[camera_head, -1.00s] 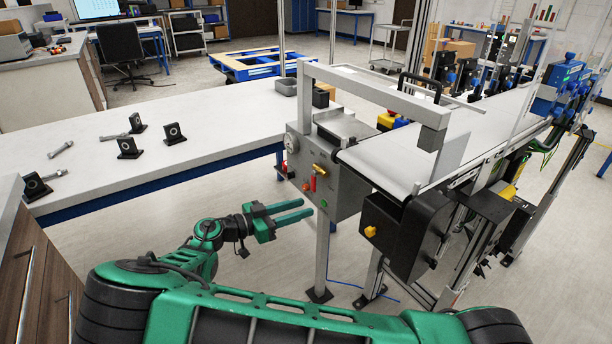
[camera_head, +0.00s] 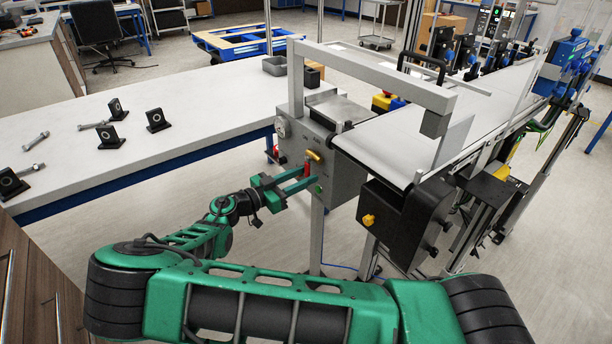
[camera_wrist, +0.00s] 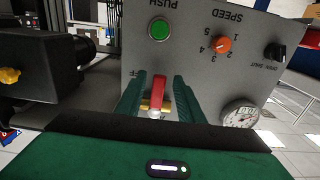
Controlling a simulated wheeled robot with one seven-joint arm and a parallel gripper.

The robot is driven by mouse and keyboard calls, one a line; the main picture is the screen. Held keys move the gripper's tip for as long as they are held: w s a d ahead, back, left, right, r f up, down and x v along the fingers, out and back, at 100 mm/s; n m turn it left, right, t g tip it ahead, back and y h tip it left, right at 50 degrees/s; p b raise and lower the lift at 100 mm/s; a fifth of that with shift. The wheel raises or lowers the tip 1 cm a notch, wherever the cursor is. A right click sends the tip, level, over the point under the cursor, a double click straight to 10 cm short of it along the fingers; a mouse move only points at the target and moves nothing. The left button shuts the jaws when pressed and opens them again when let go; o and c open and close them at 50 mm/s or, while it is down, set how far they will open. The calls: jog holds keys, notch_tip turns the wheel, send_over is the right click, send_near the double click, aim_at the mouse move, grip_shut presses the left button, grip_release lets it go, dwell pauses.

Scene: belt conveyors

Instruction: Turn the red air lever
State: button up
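The red air lever (camera_wrist: 161,92) stands out from the grey control panel (camera_wrist: 200,75), with brassy yellow fittings at its base. In the head view the lever (camera_head: 307,169) is partly hidden by my gripper (camera_head: 300,179). My gripper (camera_wrist: 157,98) is open at the panel, with one green finger on each side of the lever. Small gaps show between the lever and both fingers in the wrist view. I cannot tell how far the fingertips are from the panel face.
A green push button (camera_wrist: 159,29), an orange speed knob (camera_wrist: 222,44), a black open/shut knob (camera_wrist: 275,51) and a dial gauge (camera_wrist: 240,114) sit around the lever. A black motor box (camera_head: 405,222) juts out at right. The white table (camera_head: 190,115) is at left.

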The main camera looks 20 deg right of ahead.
jog(key=shift+x, duration=0.8)
jog(key=shift+c, duration=0.3)
grip_shut()
